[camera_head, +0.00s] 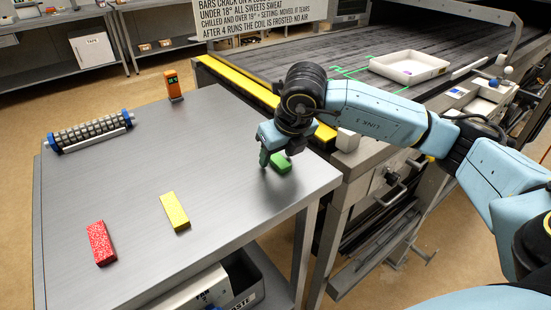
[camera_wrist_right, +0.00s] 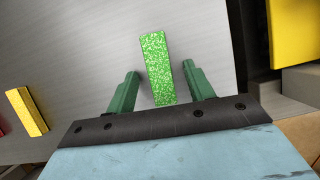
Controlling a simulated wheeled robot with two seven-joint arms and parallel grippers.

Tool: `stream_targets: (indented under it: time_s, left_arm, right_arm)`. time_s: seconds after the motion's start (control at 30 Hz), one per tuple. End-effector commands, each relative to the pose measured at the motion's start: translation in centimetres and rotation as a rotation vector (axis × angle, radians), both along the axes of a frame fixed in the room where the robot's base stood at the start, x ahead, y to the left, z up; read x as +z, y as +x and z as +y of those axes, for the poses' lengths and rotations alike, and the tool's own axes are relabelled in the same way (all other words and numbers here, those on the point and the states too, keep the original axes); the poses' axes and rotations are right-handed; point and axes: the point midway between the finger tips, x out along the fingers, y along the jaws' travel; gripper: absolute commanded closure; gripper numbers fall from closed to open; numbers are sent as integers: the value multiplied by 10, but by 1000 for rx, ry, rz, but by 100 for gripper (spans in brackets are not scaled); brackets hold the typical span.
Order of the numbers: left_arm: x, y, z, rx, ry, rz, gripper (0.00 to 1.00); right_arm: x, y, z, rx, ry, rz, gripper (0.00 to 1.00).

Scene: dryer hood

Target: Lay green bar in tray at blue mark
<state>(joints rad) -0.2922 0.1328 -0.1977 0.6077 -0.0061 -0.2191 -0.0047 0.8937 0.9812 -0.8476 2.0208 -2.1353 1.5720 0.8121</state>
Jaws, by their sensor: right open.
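The green bar (camera_head: 281,163) lies on the steel table near its right edge. In the right wrist view the speckled green bar (camera_wrist_right: 158,68) lies between the two green fingers, with a gap on each side. My right gripper (camera_head: 270,160) is open at the bar, which it partly hides in the head view; it also shows in the right wrist view (camera_wrist_right: 160,88). The white tray (camera_head: 408,67) sits on the dark slatted belt at the upper right. A small blue-purple mark (camera_head: 407,72) shows inside the tray. My left gripper is not in view.
A yellow bar (camera_head: 174,211) and a red speckled bar (camera_head: 101,243) lie on the steel table (camera_head: 130,185). A roller (camera_head: 90,131) and an orange device (camera_head: 174,85) stand at its back. A yellow-edged ledge (camera_head: 240,83) borders the belt. The table's middle is clear.

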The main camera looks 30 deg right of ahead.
Motion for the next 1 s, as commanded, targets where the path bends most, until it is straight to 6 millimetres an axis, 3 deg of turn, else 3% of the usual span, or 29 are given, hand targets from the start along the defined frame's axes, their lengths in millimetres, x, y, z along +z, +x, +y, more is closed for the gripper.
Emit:
stream_targets:
  time_s: [0.07, 0.4, 0.67, 1.0]
  left_arm:
    - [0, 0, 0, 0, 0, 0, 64]
    - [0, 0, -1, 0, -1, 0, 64]
    - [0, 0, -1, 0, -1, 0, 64]
    - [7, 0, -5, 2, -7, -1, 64]
  right_arm:
    - [0, 0, 0, 0, 0, 0, 54]
    - [1, 0, 0, 0, 0, 0, 98]
    - [5, 0, 0, 0, 0, -1, 100]
    - [67, 1, 1, 1, 2, -6, 100]
